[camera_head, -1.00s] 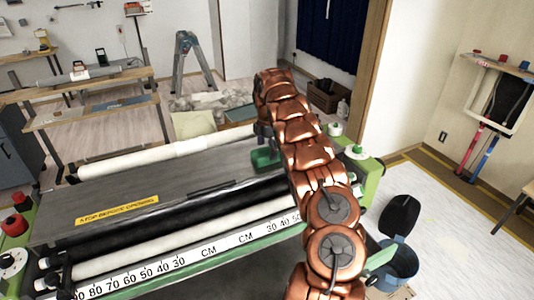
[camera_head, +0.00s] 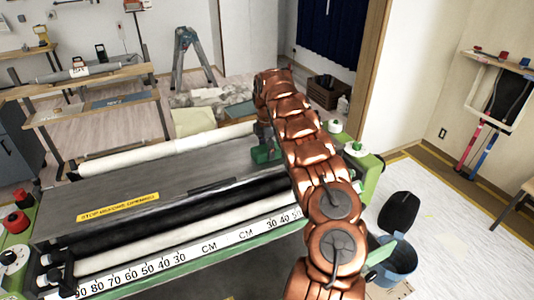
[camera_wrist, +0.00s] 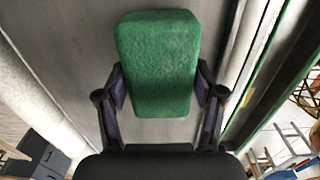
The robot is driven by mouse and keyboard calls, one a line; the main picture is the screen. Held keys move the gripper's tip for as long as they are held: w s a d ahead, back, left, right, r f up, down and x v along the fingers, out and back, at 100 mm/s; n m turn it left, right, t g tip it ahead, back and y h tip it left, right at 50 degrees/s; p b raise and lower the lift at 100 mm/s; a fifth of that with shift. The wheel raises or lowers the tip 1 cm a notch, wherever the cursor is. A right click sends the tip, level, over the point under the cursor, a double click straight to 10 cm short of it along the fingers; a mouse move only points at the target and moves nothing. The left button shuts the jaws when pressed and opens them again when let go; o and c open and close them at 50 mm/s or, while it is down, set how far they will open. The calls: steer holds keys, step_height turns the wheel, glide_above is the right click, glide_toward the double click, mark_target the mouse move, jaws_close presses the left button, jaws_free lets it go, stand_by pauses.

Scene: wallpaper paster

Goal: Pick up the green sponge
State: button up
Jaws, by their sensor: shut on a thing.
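The green sponge (camera_wrist: 158,62) is a rounded block between the two dark fingers of my gripper (camera_wrist: 160,88) in the wrist view. The fingers press on its left and right sides, and the gripper is shut on it. In the head view the sponge (camera_head: 265,154) shows beside my copper-coloured arm, over the right part of the grey machine top (camera_head: 150,185). My gripper (camera_head: 265,143) is right above it, partly hidden by the arm. I cannot tell exactly how far the sponge is from the surface.
A white roller (camera_head: 165,150) runs behind the machine top, and more rollers and a ruler strip (camera_head: 200,250) run along its front. A blue bucket (camera_head: 398,262) stands on the floor to the right. A stepladder (camera_head: 190,60) stands at the back.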

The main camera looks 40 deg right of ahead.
mark_target(267, 149)
steer(key=shift+c, duration=0.2)
steer(key=shift+r+b, duration=0.9)
steer(key=shift+r, duration=0.5)
steer(key=shift+s+a+r, duration=0.1)
steer(key=shift+r, duration=0.25)
steer(key=shift+s+b, duration=0.1)
steer(key=shift+b, duration=0.25)
steer(key=shift+s+a, duration=0.1)
steer(key=shift+s+a+b, duration=0.6)
steer(key=shift+s+b, duration=0.25)
steer(key=shift+b, duration=0.15)
steer(key=shift+s+a+r, duration=0.1)
steer(key=shift+s+a, duration=0.1)
steer(key=shift+s, duration=0.05)
steer(key=s+a+r+b, duration=0.1)
steer(key=s+a+b, duration=0.4)
steer(key=s+a, duration=0.3)
steer(key=shift+s+r, duration=0.15)
steer(key=shift+s, duration=0.75)
